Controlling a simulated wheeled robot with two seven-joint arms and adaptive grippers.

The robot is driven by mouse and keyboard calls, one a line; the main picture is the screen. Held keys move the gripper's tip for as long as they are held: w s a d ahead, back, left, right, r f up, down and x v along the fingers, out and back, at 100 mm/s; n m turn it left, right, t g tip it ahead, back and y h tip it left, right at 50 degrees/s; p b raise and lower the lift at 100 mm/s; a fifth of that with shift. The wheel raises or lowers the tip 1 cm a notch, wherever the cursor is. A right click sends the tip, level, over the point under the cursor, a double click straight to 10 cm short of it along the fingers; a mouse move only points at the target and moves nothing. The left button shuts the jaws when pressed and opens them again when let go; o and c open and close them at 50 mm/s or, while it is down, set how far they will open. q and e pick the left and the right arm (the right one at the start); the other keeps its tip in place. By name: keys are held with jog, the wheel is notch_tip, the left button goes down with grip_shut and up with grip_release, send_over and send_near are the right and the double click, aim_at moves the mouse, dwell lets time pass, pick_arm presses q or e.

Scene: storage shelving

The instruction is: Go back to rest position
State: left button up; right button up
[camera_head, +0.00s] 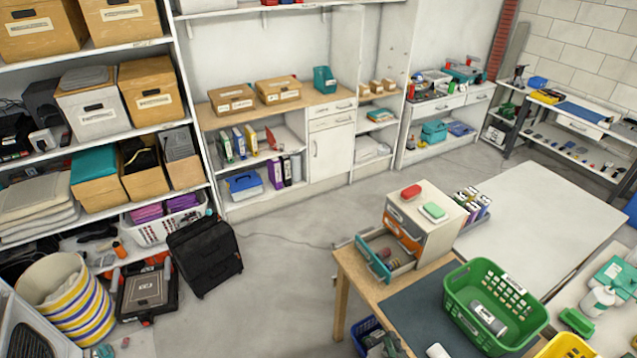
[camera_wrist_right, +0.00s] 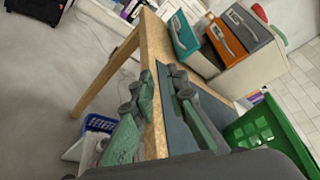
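My right gripper (camera_head: 388,345) shows at the bottom edge of the head view, by the front left edge of the wooden table (camera_head: 350,272). In the right wrist view my right gripper (camera_wrist_right: 160,78) has its two grey-green fingers apart, with the table's edge visible between them and nothing held. The drawer unit (camera_head: 432,232) stands on the table, with its teal drawer (camera_head: 378,262) pulled out. A green basket (camera_head: 478,318) holding a grey cylindrical item (camera_head: 488,318) stands right of my right gripper. My left gripper is not in view.
A blue basket (camera_wrist_right: 97,123) is below the table's edge, close to my right gripper. A dark mat (camera_head: 415,305) covers part of the table. Shelving (camera_head: 190,110) with boxes stands at left, a black case (camera_head: 205,255) on the floor. The middle floor (camera_head: 285,265) is clear.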

jog(key=s+d+f+n+g, duration=0.15)
jog(key=s+f+n, duration=0.3)
jog(key=f, duration=0.65)
jog(key=s+f+n+g, duration=0.3)
jog(key=s+f+n, duration=0.15)
jog(key=f, duration=0.75)
jog(key=s+d+f+n+g, duration=0.1)
jog(key=s+f+n+g, duration=0.2)
jog(key=s+f, duration=0.55)
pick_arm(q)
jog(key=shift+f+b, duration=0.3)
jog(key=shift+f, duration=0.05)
pick_arm(e)
jog(key=s+d+f+n+g, duration=0.2)
jog(key=s+d+f+n, duration=0.1)
jog(key=s+f, duration=0.3)
jog(key=s+d+f+n+g+h, duration=0.1)
jog(key=s+f+n, duration=0.4)
jog(key=s, duration=0.6)
jog(key=s+d+f+n+g+h, duration=0.1)
jog(key=s+d+f+n+g, duration=0.2)
jog(key=s+f, duration=0.4)
jog(key=shift+s+d+f+n+g, duration=0.35)
jog(key=shift+s+d+n, duration=0.15)
jog(key=shift+s+d, duration=0.6)
